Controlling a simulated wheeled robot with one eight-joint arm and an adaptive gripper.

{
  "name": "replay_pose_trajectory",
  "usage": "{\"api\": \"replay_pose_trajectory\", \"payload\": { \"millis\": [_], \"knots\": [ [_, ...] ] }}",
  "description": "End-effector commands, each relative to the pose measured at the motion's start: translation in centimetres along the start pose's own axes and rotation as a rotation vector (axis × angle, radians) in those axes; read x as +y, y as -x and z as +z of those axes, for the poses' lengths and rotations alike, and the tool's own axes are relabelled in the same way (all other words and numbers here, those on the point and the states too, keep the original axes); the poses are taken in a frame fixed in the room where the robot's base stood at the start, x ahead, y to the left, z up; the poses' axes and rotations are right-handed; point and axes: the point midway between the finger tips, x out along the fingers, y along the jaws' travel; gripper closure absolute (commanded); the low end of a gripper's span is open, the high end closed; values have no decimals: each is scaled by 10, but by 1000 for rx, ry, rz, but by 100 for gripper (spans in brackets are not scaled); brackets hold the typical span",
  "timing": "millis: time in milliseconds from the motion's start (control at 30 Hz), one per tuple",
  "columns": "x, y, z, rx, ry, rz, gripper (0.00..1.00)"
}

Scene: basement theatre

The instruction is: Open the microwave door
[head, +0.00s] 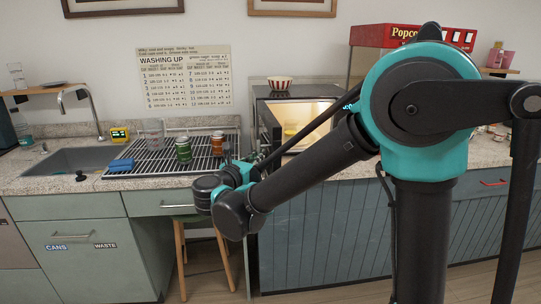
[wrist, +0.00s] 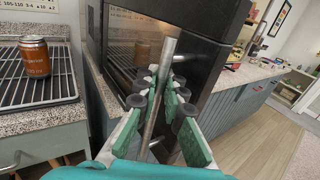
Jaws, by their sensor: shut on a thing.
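The black microwave (head: 309,93) stands on the counter, with a striped bowl on top. Its lit, cream-coloured inside shows in the head view, partly hidden by my arm. The dark door (head: 264,122) appears swung out on the left side and is seen nearly edge-on. In the wrist view the door (wrist: 130,40) has a glass window reflecting a can. My gripper (wrist: 162,85) is shut on the upright metal handle (wrist: 158,95), with the finger pads on either side of it. In the head view my gripper (head: 229,165) is in front of the counter, left of the microwave.
A drying rack (head: 165,160) with a green can (head: 183,149) and an orange can (head: 217,143) lies left of the microwave. The orange can also shows in the wrist view (wrist: 35,57). A stool (head: 178,250) stands under the counter. Floor (wrist: 262,135) is clear at right.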

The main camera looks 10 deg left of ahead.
Motion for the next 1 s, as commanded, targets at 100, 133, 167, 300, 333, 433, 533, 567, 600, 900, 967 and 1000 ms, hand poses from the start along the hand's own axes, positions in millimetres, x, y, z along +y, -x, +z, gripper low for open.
{"api": "replay_pose_trajectory", "payload": {
  "millis": [100, 133, 167, 300, 333, 433, 533, 567, 600, 900, 967, 1000],
  "knots": [
    [6, 5, -1, 3, 0, 0, 100],
    [7, 6, -1, 3, 0, -1, 100],
    [8, 6, -1, 3, 0, -1, 100],
    [10, 8, -1, 3, 0, -1, 100],
    [11, 8, -1, 3, 0, -1, 100],
    [11, 8, -1, 3, 0, -1, 100],
    [11, 8, -1, 3, 0, -1, 100],
    [11, 8, -1, 3, 0, -1, 100],
    [11, 8, -1, 3, 0, -1, 100],
    [12, 7, -1, 2, 0, 0, 70],
    [12, 7, 0, 1, 0, 0, 70],
    [12, 7, 0, 1, 0, 0, 70]
  ]
}}
